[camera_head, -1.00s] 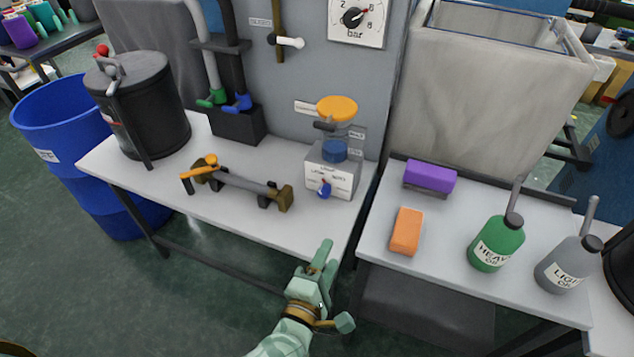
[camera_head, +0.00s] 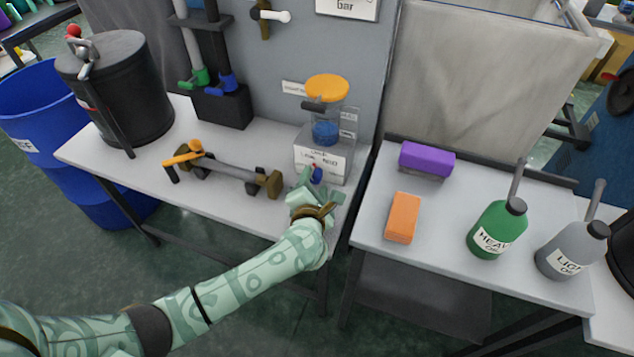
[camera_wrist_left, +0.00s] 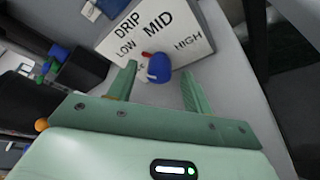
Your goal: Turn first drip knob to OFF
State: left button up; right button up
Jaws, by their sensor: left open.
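The drip knob (camera_head: 317,174) is blue and sits on the front of a white labelled box (camera_head: 324,160) under a blue jar with an orange cap. In the left wrist view the knob (camera_wrist_left: 160,67) has a red tip pointing up and left, near the LOW mark. DRIP, LOW, MID and HIGH are readable on the box face (camera_wrist_left: 178,20); other lettering left of the knob is unclear. My left gripper (camera_head: 310,186) is open just in front of the box. In the wrist view its fingers (camera_wrist_left: 158,85) stand apart, with the knob between and just beyond the tips.
A bar with brown end pieces and an orange handle (camera_head: 225,170) lies left on the same table. A black canister (camera_head: 120,90) stands farther left. On the right table are a purple block (camera_head: 427,160), an orange block (camera_head: 403,218) and a green bottle (camera_head: 497,228).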

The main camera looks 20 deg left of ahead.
pick_arm(q)
jog(key=shift+x, duration=0.85)
jog(key=c, duration=1)
jog(key=shift+o, duration=0.2)
